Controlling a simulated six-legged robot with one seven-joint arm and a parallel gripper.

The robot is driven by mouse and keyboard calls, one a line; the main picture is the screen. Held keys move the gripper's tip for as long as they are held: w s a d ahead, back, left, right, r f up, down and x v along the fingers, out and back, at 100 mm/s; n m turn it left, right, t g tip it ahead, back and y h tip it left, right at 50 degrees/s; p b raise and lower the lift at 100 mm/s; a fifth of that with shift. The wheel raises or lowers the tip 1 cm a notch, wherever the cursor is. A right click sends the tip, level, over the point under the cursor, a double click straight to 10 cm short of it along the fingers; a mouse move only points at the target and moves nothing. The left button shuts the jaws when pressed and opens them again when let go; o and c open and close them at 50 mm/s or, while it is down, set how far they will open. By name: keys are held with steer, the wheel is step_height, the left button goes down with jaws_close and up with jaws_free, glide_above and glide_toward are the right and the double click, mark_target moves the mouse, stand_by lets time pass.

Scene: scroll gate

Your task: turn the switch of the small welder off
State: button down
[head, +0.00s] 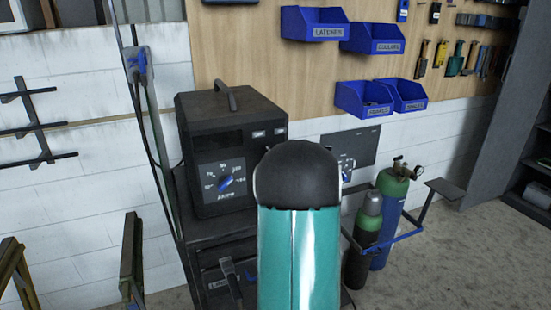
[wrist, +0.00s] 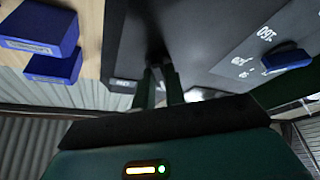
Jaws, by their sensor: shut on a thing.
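The small welder (head: 230,135) is a black box with a top handle on a dark cart in the head view. Its front has a grey panel with a blue dial (head: 225,183), which also shows in the wrist view (wrist: 287,60). In the wrist view my gripper (wrist: 158,72) is at the welder's dark front face (wrist: 205,30). Its fingers are shut on a small dark part there, apparently the switch (wrist: 155,48); its position is too dark to read. In the head view my teal and black arm hides the gripper and part of the welder's right side.
Blue bins (head: 362,98) hang on the wooden board above. A cable and wall box (head: 137,63) are at left. Open floor lies at right.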

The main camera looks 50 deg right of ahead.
steer(key=shift+n+y, duration=0.3)
steer(key=shift+n, duration=0.3)
steer(key=c, duration=1.5)
jaws_free()
steer(key=shift+o, duration=0.2)
steer(key=v, duration=1.4)
